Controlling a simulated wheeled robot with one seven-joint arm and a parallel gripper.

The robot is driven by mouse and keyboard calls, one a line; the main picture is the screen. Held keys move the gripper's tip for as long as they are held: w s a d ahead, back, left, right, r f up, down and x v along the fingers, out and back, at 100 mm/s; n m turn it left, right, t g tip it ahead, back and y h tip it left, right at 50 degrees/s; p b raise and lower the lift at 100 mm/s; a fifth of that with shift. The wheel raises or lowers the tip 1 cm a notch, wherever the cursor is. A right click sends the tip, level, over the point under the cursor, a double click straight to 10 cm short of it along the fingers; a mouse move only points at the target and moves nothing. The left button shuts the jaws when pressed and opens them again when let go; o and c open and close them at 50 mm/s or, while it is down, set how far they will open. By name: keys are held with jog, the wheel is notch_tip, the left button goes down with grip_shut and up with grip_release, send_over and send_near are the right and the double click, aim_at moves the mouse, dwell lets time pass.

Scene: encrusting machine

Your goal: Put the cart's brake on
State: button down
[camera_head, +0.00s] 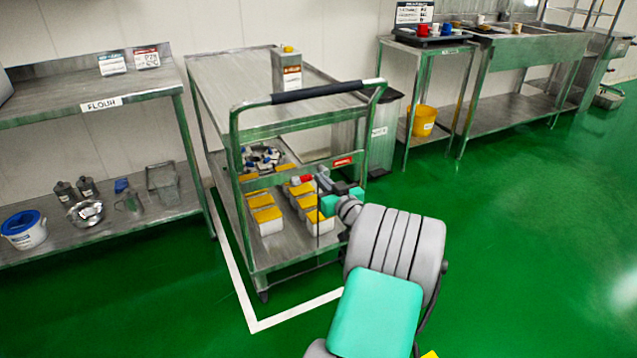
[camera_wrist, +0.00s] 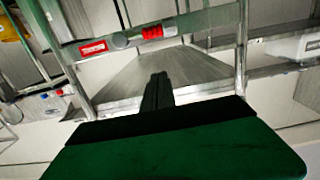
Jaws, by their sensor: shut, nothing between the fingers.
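The metal cart (camera_head: 215,78) stands against the wall with its dark-gripped push handle (camera_head: 318,91) toward me. The brake lever has a red grip (camera_head: 302,179) and a grey pivot; it lies along the cart's end rail, beside a red label (camera_head: 342,161). The wrist view shows the red grip (camera_wrist: 152,32) lying sideways, with the label (camera_wrist: 92,48) to its left. My gripper (camera_wrist: 158,76) is shut and empty, its dark fingers appearing below the grip in the wrist view. I see no clear contact with it. In the head view my wrist partly covers the lever area.
The cart's lower shelf holds several white tubs with yellow lids (camera_head: 268,220). A white floor line (camera_head: 290,315) runs around the cart. A flour shelf (camera_head: 90,105) stands left; a grey bin (camera_head: 384,135) and tables stand right. The green floor at right is clear.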

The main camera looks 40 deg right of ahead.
jog(key=b, duration=0.1)
send_over(308, 178)
jog(key=a+v, duration=0.1)
jog(key=v, duration=0.2)
jog(key=f, duration=0.3)
jog(key=w+f+b, duration=0.1)
jog(key=shift+d+f, duration=0.25)
jog(key=shift+d, duration=0.05)
jog(key=shift+a+f+b, duration=0.1)
jog(key=shift+f+b, duration=0.05)
jog(key=shift+b, duration=0.2)
